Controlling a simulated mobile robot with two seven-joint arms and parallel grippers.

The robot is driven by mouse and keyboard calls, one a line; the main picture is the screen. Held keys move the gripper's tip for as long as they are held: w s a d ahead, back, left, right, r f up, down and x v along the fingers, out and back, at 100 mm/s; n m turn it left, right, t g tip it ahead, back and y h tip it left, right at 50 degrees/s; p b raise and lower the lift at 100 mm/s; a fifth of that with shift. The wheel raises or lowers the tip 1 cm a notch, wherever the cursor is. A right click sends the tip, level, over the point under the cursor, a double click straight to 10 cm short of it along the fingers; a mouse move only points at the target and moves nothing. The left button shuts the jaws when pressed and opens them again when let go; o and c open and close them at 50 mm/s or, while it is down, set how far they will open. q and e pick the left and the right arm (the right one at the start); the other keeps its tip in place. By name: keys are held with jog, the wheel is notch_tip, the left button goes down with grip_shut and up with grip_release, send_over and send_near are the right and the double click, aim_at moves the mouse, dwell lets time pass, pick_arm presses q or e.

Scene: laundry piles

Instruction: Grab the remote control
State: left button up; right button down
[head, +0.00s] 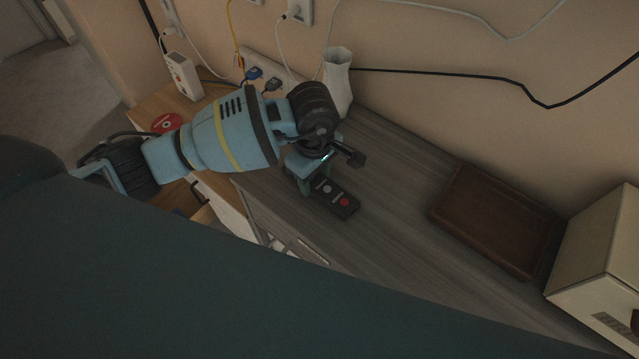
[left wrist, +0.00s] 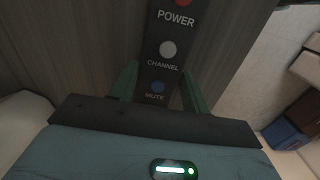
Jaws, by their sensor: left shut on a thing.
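The remote control (head: 339,199) is a dark slab with a red and a grey button, at the front edge side of the grey wooden dresser top in the head view. My left gripper (head: 308,186) is shut on the remote, with one green finger (left wrist: 158,82) on each side near the MUTE end. I cannot tell whether the remote still touches the dresser top. My right gripper is not in view.
A white vase (head: 338,78) stands behind my left arm. A brown leather-like case (head: 497,219) and a cream box (head: 603,262) are to the right on the dresser (head: 395,180). Cables and a power strip are along the wall. The dresser's middle is clear.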

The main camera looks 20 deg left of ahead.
aim_at(315, 180)
pick_arm(q)
jog(key=shift+c, duration=0.6)
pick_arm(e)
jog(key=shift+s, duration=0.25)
pick_arm(q)
jog(key=shift+r, duration=0.1)
jog(key=shift+r, duration=0.55)
notch_tip(315, 180, up, 3)
jog(key=shift+f, duration=0.2)
jog(key=s+a, duration=0.4)
jog(key=s, duration=0.3)
jog(key=s+a+r+b, duration=0.1)
jog(key=s+a, duration=0.2)
jog(key=s, duration=0.4)
jog(key=shift+a, duration=0.4)
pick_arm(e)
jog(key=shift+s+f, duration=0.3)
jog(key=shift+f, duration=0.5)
pick_arm(q)
jog(key=shift+r, duration=0.1)
